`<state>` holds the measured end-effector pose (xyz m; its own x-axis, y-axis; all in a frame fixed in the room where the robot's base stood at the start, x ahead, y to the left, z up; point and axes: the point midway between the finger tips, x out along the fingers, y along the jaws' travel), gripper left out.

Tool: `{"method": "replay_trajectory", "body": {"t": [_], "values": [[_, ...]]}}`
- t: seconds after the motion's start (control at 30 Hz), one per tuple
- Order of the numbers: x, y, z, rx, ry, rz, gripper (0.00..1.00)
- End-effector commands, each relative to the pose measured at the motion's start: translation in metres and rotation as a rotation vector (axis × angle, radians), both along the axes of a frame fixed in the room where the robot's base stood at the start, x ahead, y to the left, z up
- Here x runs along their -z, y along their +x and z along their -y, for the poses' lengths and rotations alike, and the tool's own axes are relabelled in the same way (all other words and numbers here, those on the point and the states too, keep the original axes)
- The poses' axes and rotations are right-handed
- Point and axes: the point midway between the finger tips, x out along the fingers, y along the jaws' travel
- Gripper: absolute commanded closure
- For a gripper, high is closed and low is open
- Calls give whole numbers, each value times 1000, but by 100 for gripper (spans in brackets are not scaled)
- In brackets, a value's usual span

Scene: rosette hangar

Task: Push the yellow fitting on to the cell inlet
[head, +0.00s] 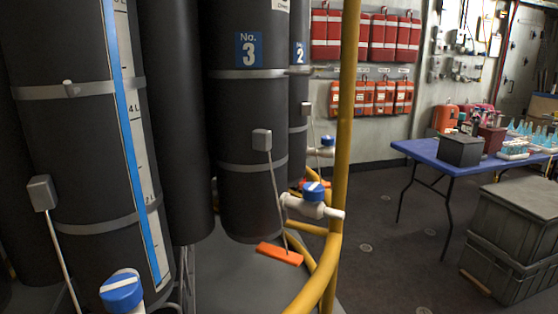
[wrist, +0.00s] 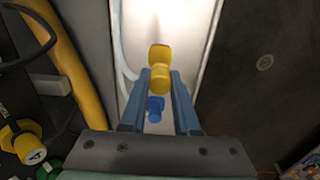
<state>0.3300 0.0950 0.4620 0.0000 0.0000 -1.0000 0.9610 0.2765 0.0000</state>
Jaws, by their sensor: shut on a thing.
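In the wrist view my gripper (wrist: 161,76) is shut on a yellow fitting (wrist: 159,54), which sits between the two blue-grey fingertips and sticks out beyond them. A small blue part (wrist: 155,108) shows between the fingers, nearer the palm in the picture; I cannot tell whether it belongs to the fitting or lies beneath. A pale panel or strip (wrist: 185,35) with a clear hose (wrist: 122,50) along its left side is behind the fitting. I cannot pick out the cell inlet for certain. My gripper does not show in the head view.
Dark cylinders, one marked No. 3 (head: 248,50), stand at the left with blue-capped valves (head: 313,191). A yellow rail (head: 345,120) runs in front of them. A blue table (head: 455,162) and grey crates (head: 515,235) are at right. A yellow knob marked 4 (wrist: 30,145) is at lower left.

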Motion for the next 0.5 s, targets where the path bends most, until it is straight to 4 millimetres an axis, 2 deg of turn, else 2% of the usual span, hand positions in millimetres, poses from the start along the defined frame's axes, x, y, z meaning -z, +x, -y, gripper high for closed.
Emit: {"method": "replay_trajectory", "body": {"t": [0.37, 0.5], "values": [[-1, 2, -2, -12, -5, 3, 100], [-7, 16, -15, -109, -55, 22, 100]]}}
